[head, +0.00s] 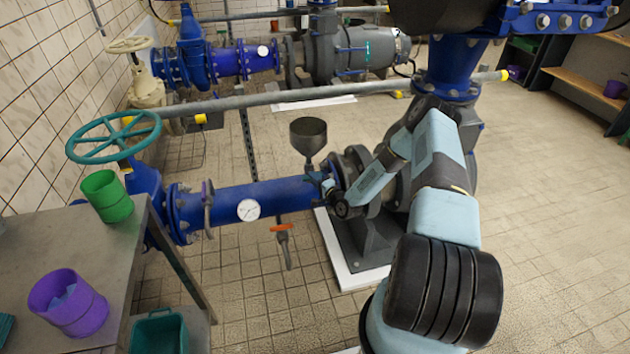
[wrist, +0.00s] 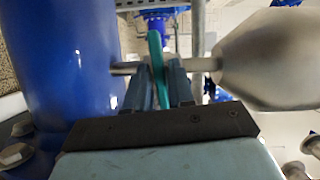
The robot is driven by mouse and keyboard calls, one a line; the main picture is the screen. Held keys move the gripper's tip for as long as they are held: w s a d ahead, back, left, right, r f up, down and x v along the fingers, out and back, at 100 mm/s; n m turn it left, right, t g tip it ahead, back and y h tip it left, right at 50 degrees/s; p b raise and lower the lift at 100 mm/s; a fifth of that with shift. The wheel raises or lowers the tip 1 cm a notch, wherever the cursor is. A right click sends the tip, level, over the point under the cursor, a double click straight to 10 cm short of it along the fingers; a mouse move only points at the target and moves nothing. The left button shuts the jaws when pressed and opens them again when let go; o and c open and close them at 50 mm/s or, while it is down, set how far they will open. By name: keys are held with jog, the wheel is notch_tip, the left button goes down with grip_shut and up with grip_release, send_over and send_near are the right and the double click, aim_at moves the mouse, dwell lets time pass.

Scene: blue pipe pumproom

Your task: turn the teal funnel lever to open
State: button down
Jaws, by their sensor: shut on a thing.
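The teal funnel lever (wrist: 156,62) stands between the two fingers of my gripper (wrist: 158,82) in the wrist view. The fingers are shut on it, one on each side. The lever sits on a thin metal stem between the blue pipe (wrist: 75,60) and the grey funnel (wrist: 272,58). In the head view, the dark funnel (head: 308,136) stands upright on the blue pipe (head: 262,195). My gripper (head: 328,186) is at the funnel's base, on its right side. The lever is too small and covered there to make out its angle.
A pump flange (head: 352,165) is close to my wrist. A teal handwheel (head: 112,138) and a table (head: 120,262) with green and purple cups stand at left. Floor at right is open.

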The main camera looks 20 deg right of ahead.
jog(key=shift+s+a+r+n+g+h, duration=0.1)
jog(key=shift+n+g+h, duration=0.4)
jog(key=shift+n+h, duration=1.1)
jog(key=shift+a+f+n+g+h, duration=0.1)
jog(key=shift+n+g+h, duration=0.45)
jog(key=shift+n, duration=2)
jog(key=shift+s+a+r+n+g+h, duration=0.1)
jog(key=shift+n+g+h, duration=0.35)
jog(key=shift+n+h, duration=1.15)
jog(key=shift+n+y, duration=0.35)
jog(key=shift+n, duration=0.2)
jog(key=c, duration=1.2)
grip_release()
jog(key=shift+w, duration=0.1)
jog(key=shift+c, duration=0.2)
jog(key=shift+o, duration=0.4)
jog(key=v, duration=1.3)
jog(key=shift+s, duration=0.3)
